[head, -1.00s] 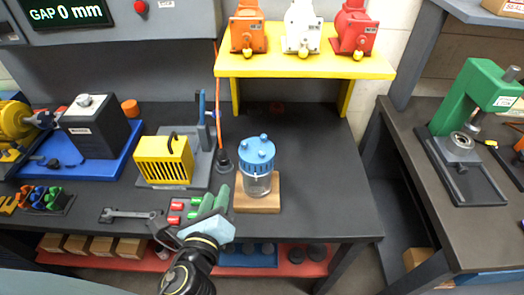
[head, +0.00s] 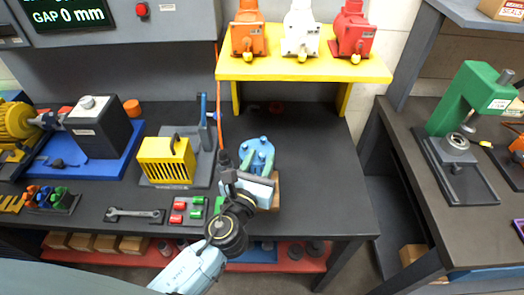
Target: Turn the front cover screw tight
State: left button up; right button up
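A clear cylinder with a blue cover (head: 262,143) carrying blue screw knobs stands on a wooden block (head: 276,192) near the front of the dark bench. My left gripper (head: 259,162) reaches over it from the front. Its two green fingers stand apart, one at each side of the front of the cover, with a blue knob showing between them. I cannot tell whether they touch it. My gripper body hides most of the clear cylinder and much of the block. My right gripper is not in view.
A yellow slotted box (head: 166,160) stands left of the cylinder. A wrench (head: 135,215) and red and green blocks (head: 180,210) lie near the front edge. A yellow shelf (head: 303,68) with three motors stands behind. The bench to the right is clear.

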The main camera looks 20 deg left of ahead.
pick_arm(q)
jog(key=shift+w, duration=1.05)
grip_shut()
